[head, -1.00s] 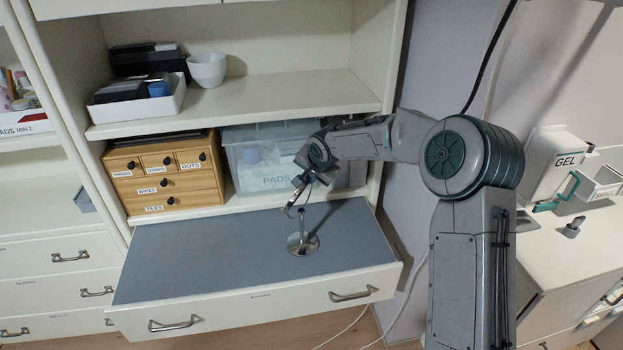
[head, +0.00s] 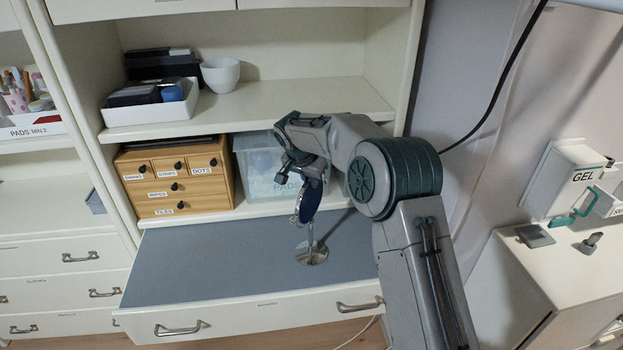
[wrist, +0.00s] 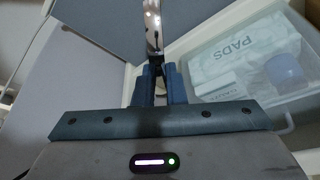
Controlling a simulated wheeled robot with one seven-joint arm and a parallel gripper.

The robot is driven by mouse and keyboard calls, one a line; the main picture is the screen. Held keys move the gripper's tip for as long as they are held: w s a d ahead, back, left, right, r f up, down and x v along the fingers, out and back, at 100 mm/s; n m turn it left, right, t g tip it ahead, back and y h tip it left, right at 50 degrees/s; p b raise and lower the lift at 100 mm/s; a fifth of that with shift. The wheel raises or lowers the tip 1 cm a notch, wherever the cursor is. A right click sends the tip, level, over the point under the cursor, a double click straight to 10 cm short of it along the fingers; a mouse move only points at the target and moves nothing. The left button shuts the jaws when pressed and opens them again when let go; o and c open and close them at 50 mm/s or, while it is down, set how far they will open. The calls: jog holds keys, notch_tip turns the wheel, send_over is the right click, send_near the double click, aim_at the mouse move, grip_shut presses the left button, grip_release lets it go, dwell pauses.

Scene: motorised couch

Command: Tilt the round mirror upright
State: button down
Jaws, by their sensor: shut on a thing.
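The round mirror (head: 311,201) stands on a thin stem with a round metal base (head: 311,256) on the grey-blue pull-out surface. In the head view its disc shows as a narrow, steep oval, near upright. My gripper (head: 308,179) is at the disc's upper edge. In the wrist view the two dark blue fingers of my gripper (wrist: 158,80) are shut on the mirror's rim (wrist: 153,28), which shows as a thin shiny strip running away from them.
A wooden drawer box (head: 176,181) and a clear bin labelled PADS (head: 262,180) stand close behind the surface. A shelf (head: 300,95) with a white tray (head: 150,112) and a cup (head: 221,75) is above. The surface's left part is clear.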

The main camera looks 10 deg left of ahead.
jog(key=shift+s+a+f, duration=0.1)
jog(key=shift+f, duration=0.1)
jog(key=c, duration=1.5)
grip_release()
jog(key=shift+a, duration=0.1)
jog(key=shift+r, duration=0.2)
jog(key=b+v, duration=0.2)
jog(key=v, duration=1.1)
jog(key=shift+r+b, duration=0.3)
jog(key=shift+b, duration=0.05)
